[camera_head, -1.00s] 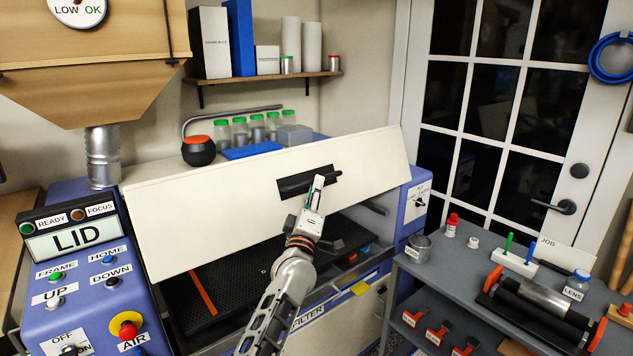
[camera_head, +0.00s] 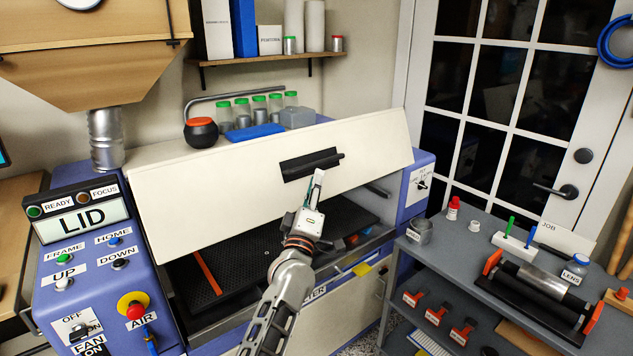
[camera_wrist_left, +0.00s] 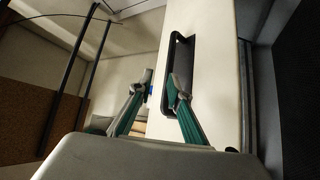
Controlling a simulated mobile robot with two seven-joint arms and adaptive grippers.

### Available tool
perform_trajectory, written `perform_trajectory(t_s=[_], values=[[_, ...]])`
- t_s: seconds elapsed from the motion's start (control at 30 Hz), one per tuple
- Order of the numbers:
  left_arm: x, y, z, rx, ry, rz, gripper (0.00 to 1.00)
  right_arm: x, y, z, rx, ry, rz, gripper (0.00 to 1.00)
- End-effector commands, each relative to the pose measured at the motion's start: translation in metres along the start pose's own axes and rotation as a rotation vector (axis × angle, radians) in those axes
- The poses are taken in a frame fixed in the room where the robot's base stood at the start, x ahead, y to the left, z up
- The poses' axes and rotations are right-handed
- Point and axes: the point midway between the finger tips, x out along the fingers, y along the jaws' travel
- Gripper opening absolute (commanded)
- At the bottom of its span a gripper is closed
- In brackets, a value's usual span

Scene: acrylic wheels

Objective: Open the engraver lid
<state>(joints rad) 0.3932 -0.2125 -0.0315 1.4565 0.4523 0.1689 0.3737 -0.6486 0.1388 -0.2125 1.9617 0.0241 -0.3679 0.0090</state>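The engraver's cream lid (camera_head: 230,185) is partly raised and tilted, with the dark bed (camera_head: 250,250) showing beneath its lower edge. Its black bar handle (camera_head: 312,164) is on the front face. In the left wrist view the handle (camera_wrist_left: 181,50) stands on the pale lid face (camera_wrist_left: 210,60). My left gripper (camera_head: 317,183) is just below the handle's right part in the head view. In the wrist view its two green-sided fingers (camera_wrist_left: 158,88) are apart with nothing held between them. One finger overlaps the handle's near end; contact cannot be told. My right gripper is not in view.
A blue control panel (camera_head: 95,270) with buttons and a LID display stands at the left. Jars (camera_head: 258,106) and a dark pot (camera_head: 201,132) sit behind the lid. A grey cart (camera_head: 460,262) with a roller and small items stands at the right.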

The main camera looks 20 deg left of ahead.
Motion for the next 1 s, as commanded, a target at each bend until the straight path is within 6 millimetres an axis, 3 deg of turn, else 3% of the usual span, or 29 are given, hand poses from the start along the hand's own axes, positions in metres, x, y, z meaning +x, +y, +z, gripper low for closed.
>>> perform_trajectory(t_s=[0.27, 0.33, 0.37, 0.57, 0.67, 0.9, 1.0], values=[[0.000, 0.000, 0.000, 0.000, 0.000, 0.000, 0.18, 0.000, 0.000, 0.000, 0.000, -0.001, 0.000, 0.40], [0.000, 0.000, 0.000, 0.000, 0.000, 0.000, 0.02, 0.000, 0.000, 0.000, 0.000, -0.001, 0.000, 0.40], [0.000, 0.000, 0.000, 0.000, 0.000, 0.000, 0.00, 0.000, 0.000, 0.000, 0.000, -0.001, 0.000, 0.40], [-0.004, -0.006, -0.002, 0.024, 0.007, -0.002, 0.00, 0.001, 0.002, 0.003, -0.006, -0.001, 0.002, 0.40], [-0.024, -0.031, -0.010, 0.141, 0.041, -0.007, 0.00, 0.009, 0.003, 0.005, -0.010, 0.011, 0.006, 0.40], [-0.111, -0.110, -0.041, 0.665, 0.161, -0.019, 0.00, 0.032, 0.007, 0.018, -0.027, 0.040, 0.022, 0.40], [-0.135, -0.125, -0.054, 0.837, 0.226, -0.010, 0.00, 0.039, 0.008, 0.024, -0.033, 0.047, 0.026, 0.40]])
